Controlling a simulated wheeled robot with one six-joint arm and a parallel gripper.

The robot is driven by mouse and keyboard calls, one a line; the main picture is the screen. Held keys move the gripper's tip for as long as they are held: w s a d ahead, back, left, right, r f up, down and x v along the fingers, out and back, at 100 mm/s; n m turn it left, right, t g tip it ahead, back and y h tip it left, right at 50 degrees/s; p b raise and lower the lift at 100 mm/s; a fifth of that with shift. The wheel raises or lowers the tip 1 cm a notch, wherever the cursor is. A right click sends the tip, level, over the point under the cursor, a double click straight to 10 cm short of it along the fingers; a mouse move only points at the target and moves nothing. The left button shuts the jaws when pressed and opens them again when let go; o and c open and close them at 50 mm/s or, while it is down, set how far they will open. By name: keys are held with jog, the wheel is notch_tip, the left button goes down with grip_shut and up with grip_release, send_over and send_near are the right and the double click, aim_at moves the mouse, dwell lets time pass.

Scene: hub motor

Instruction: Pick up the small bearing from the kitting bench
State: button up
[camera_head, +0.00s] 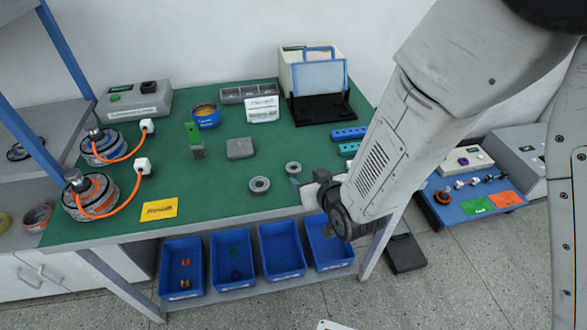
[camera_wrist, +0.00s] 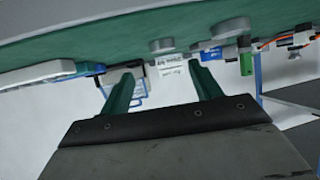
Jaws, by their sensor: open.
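Two grey rings lie flat on the green bench top (camera_head: 220,215). The smaller, the small bearing (camera_head: 293,168), is to the right of and behind the larger ring (camera_head: 259,185). My gripper (camera_head: 298,183) is low at the right front of the bench, close to the small bearing, with a green finger showing. In the wrist view, my gripper (camera_wrist: 160,70) has its two green fingers apart and nothing between them. That view is upside down; grey round parts show at the bench top beyond the fingers, and I cannot tell surely which is the bearing.
A grey block (camera_head: 240,148), a green part (camera_head: 194,139) and a blue-rimmed bowl (camera_head: 206,116) stand farther left. Two motors with orange cables (camera_head: 92,195) are at left.

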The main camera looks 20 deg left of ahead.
aim_at(292, 166)
jog(key=shift+s+a+f, duration=0.2)
jog(key=shift+a+f, duration=0.15)
jog(key=shift+a, duration=0.05)
jog(key=shift+w+a+f, duration=0.15)
jog(key=shift+w+a, duration=0.05)
jog(key=shift+a, duration=0.05)
jog(key=x, duration=0.7)
jog(key=shift+w+d+r, duration=0.1)
jog(key=shift+w+r, duration=0.05)
jog(key=shift+r, duration=0.1)
jog(key=c, duration=1.1)
